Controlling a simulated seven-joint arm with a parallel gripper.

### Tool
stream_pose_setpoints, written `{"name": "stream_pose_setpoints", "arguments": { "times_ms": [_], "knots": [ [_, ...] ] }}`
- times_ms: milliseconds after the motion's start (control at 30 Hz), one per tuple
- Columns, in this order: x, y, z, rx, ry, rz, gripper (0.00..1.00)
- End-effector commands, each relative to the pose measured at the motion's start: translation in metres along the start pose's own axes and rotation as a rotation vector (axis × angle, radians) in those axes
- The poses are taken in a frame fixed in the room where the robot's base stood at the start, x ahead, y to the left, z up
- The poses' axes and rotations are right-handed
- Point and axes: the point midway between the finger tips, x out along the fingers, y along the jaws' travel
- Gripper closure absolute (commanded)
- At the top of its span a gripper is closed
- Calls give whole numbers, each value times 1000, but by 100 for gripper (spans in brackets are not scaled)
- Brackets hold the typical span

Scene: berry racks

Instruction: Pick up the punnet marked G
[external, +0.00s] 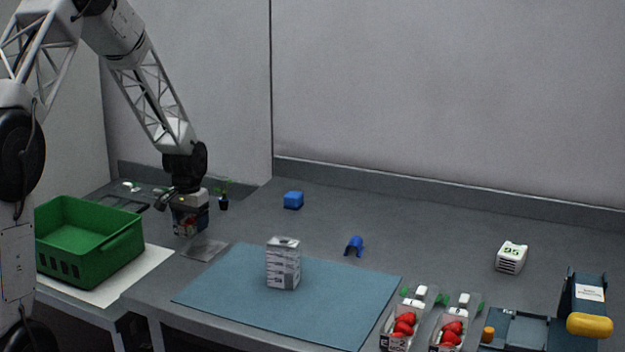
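Two clear punnets with red strawberries stand side by side at the front right, a left one (404,322) and a right one (454,325). Each has small dark marks on its front end, too small to read, so I cannot tell which is marked G. My gripper (189,224) points down at the left back of the bench, far from both punnets. Something with white, red and dark blue parts shows at its fingers; I cannot tell whether it is held or part of the gripper.
A green crate (122,246) stands at the left on a white sheet. A grey-white box (283,264) stands on the blue mat (225,284). A blue block (293,200), blue arch (354,245), white labelled block (511,258) and blue device with yellow handle (589,325) are around.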

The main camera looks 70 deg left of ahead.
Motion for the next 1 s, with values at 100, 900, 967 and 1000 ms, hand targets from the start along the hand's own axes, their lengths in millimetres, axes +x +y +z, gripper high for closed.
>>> {"name": "stream_pose_setpoints", "arguments": {
  "times_ms": [100, 900, 967, 1000],
  "knots": [
    [0, 0, 0, 0, 0, 0, 49],
    [-38, 0, 0, 0, 2, 0, 65],
    [-48, 0, -1, 0, 3, 0, 65],
    [-54, 0, 0, 0, 3, 0, 65]
  ]
}}
